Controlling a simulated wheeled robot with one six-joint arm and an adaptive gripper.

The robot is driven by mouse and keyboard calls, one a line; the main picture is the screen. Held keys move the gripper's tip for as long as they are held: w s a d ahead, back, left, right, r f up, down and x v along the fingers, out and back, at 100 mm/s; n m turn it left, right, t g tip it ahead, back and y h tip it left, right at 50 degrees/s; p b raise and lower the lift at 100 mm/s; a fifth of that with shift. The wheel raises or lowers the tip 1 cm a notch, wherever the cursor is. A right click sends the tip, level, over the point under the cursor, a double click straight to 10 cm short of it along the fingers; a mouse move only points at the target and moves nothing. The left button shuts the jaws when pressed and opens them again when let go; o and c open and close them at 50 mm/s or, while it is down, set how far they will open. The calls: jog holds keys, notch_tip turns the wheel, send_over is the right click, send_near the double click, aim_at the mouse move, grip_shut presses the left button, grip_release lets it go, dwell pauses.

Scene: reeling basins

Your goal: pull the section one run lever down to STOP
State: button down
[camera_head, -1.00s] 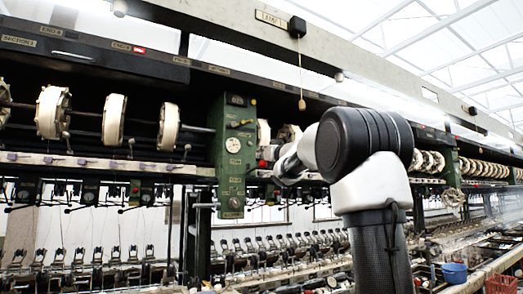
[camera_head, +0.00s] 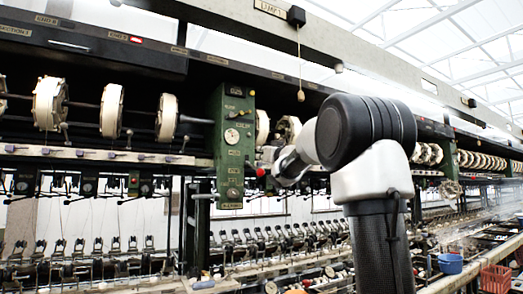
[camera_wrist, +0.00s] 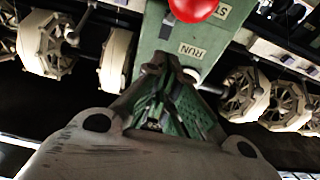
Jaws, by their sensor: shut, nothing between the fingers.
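The green control panel (camera_head: 232,150) stands left of my arm in the head view. The run lever's red knob (camera_head: 260,172) shows at its right edge, low on the panel. In the wrist view the red knob (camera_wrist: 193,8) is at the top edge, partly cut off, beside a partly visible label beginning "ST" (camera_wrist: 221,8). The RUN label (camera_wrist: 191,50) lies nearer my gripper. My gripper (camera_wrist: 170,72) is shut and empty, its tips in front of the panel on the RUN side of the knob, apart from it in the picture. In the head view my wrist mostly hides it.
Pale reels (camera_head: 111,110) line the machine left of the panel, and more reels (camera_wrist: 245,95) show to its right in the wrist view. A cord (camera_head: 300,75) hangs above my arm. A blue bucket (camera_head: 450,263) and red crate (camera_head: 495,279) stand at the lower right.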

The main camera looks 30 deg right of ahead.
jog(key=shift+r, duration=0.8)
jog(key=s+f, duration=0.3)
jog(key=s, duration=1.2)
jog(key=shift+s+d, duration=0.25)
jog(key=shift+s, duration=0.1)
jog(key=shift+f, duration=0.15)
